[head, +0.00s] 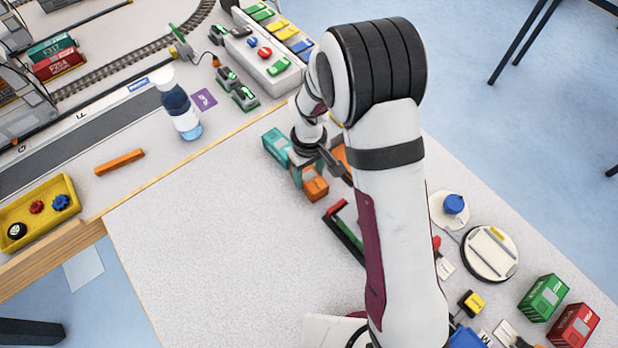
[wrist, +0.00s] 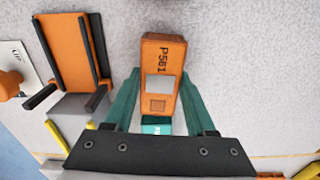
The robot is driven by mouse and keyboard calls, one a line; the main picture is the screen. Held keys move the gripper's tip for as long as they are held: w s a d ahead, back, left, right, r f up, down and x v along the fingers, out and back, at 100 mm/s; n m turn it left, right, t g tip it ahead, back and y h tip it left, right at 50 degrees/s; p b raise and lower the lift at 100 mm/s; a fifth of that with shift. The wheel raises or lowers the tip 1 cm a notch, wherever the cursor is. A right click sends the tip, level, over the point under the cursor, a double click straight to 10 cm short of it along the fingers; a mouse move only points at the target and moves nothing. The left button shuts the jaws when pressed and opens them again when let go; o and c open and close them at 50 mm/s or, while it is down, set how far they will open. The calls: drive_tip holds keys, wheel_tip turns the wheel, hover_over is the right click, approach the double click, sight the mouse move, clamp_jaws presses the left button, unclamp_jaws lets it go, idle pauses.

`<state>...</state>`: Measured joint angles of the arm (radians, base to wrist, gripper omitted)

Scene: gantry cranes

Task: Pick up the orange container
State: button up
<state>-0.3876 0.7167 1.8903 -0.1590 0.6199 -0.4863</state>
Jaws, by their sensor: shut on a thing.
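The orange container (wrist: 161,58), marked P561, lies between the teal fingers of my gripper (wrist: 160,92) in the wrist view. The fingers are shut on its sides. In the head view the orange container (head: 315,184) shows just below my gripper (head: 306,165), partly hidden by it. I cannot tell whether it touches the table. A teal container (head: 276,146) is close behind and left of it, and a bit of it shows in the wrist view (wrist: 157,127).
An orange piece with black rails (wrist: 73,48) lies beside the gripper. A green and red holder (head: 345,232) is nearby. A bottle (head: 180,108) and yellow tray (head: 42,215) stand left. Green (head: 543,297) and red (head: 574,325) containers are lower right.

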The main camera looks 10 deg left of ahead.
sight(310, 174)
drive_tip(key=shift+c, duration=1.3)
drive_tip(key=shift+r, duration=3.75)
drive_tip(key=shift+w+d, duration=0.1)
